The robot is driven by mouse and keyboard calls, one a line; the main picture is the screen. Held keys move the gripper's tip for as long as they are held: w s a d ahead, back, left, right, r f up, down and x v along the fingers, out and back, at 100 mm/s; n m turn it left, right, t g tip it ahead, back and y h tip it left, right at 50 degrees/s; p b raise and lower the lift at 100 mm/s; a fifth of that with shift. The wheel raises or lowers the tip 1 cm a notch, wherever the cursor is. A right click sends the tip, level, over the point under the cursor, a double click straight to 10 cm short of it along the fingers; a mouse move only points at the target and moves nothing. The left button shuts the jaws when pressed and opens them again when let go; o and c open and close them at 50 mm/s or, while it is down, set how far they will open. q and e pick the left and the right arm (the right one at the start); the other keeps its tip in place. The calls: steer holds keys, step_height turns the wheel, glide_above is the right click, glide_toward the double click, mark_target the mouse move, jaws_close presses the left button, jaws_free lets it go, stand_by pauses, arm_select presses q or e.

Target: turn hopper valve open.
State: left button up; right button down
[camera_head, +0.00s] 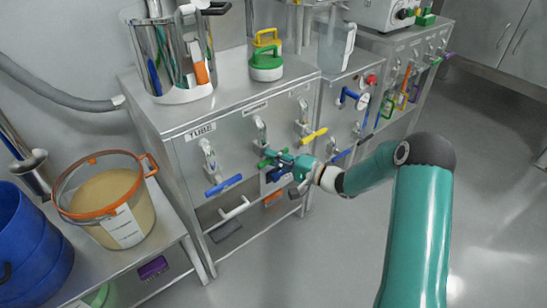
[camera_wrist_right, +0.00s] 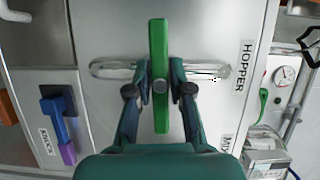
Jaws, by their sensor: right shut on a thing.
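The hopper valve's green handle (camera_wrist_right: 159,55) is a bar lying across a short metal pipe (camera_wrist_right: 110,69) on the steel cabinet front, beside the HOPPER label (camera_wrist_right: 243,65) in the wrist view. In the head view the green handle (camera_head: 268,154) sits near the middle, set crosswise to its upright pipe (camera_head: 260,128). My right gripper (camera_wrist_right: 160,88) is shut on the handle near its pivot, one finger on each side. In the head view my right gripper (camera_head: 285,162) partly hides the handle. My left gripper is not in view.
A blue handle (camera_head: 223,185) is left of the green one and a yellow handle (camera_head: 313,135) right. A white handle (camera_head: 235,208) is below. A steel pot (camera_head: 134,42) and green-lidded container (camera_head: 266,72) stand on the cabinet. Floor (camera_head: 320,230) in front looks clear.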

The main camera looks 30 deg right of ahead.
steer(key=shift+n+g+h+p, duration=0.3)
steer(key=shift+n+p, duration=0.4)
steer(key=shift+p, duration=0.05)
steer(key=shift+s+n+g+h+p, duration=0.1)
steer(key=shift+n+g+h+p, duration=0.2)
steer(key=shift+n+p, duration=0.65)
steer(key=shift+f+n+g+h, duration=0.1)
steer(key=shift+n+g+h, duration=0.25)
steer(key=shift+n, duration=0.9)
steer(key=shift+f+n+h, duration=0.1)
steer(key=shift+n+h, duration=0.45)
steer(key=shift+n, duration=0.05)
steer(key=shift+f+n+g+h+b, duration=0.15)
steer(key=shift+n+g+h+b, duration=0.1)
steer(key=shift+n+h+b, duration=0.6)
steer(key=n+h+b, duration=0.1)
steer(key=n+b, duration=0.2)
steer(key=b, duration=0.2)
steer(key=shift+f+h+b, duration=0.1)
steer(key=shift+h+b, duration=0.25)
steer(key=shift+b, duration=0.05)
steer(key=shift+r+n+h+b, duration=0.2)
steer(key=shift+n+h+b, duration=0.1)
steer(key=shift+n+b, duration=0.5)
